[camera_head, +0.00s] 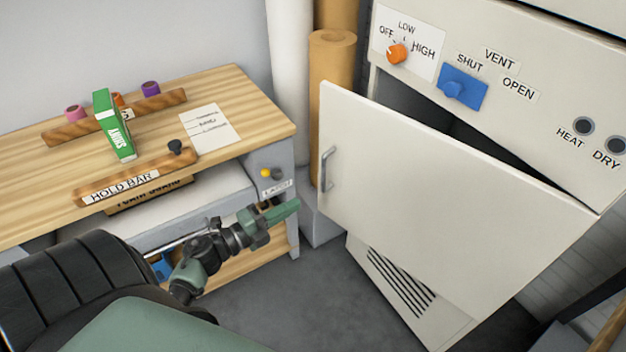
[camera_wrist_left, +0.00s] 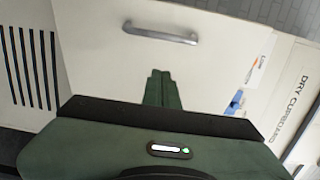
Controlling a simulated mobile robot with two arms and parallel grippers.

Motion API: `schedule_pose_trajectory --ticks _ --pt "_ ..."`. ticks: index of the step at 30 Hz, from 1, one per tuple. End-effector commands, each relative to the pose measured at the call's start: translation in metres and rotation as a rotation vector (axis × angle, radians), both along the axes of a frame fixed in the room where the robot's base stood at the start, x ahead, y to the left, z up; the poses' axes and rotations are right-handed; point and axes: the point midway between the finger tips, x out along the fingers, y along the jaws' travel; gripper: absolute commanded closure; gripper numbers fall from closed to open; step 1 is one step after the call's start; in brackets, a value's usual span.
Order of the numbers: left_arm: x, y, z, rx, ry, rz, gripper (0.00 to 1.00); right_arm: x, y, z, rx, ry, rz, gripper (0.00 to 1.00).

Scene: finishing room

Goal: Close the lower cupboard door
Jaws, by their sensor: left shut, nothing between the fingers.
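The lower cupboard door (camera_head: 440,205) is a white panel standing ajar, swung out from the cabinet. A dark gap shows along its top edge, and its hinge side is at the right. A grey bar handle (camera_head: 327,167) sits near its left edge. In the left wrist view the door (camera_wrist_left: 95,60) fills the middle, with the handle (camera_wrist_left: 160,34) above my fingertips. My left gripper (camera_head: 292,208) is shut and empty, a little to the left of the door and below the handle's height in the picture. Its green fingers (camera_wrist_left: 158,88) point toward the door. My right gripper is not in view.
A wooden workbench (camera_head: 225,95) with a hold bar (camera_head: 135,180) and a green box (camera_head: 114,125) stands at the left. Cardboard and white rolls (camera_head: 332,90) stand behind the door's left edge. Grey floor (camera_head: 290,300) is clear below my arm. The cabinet has a vented base (camera_head: 400,285).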

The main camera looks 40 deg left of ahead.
Motion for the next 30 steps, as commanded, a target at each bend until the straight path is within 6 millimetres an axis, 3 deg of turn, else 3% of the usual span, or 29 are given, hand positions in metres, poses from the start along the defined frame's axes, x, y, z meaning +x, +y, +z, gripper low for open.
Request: schedule_pose_trajectory --ticks 10,15,30 --pt "0.073 -0.023 0.000 -0.001 -0.004 -0.002 1.00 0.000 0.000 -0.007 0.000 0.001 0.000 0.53" --pt "0.094 -0.009 -0.002 0.000 -0.003 -0.001 1.00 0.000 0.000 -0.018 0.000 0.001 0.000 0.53" --pt "0.104 -0.003 0.000 -0.001 -0.001 -0.002 1.00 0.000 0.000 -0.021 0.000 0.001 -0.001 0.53"
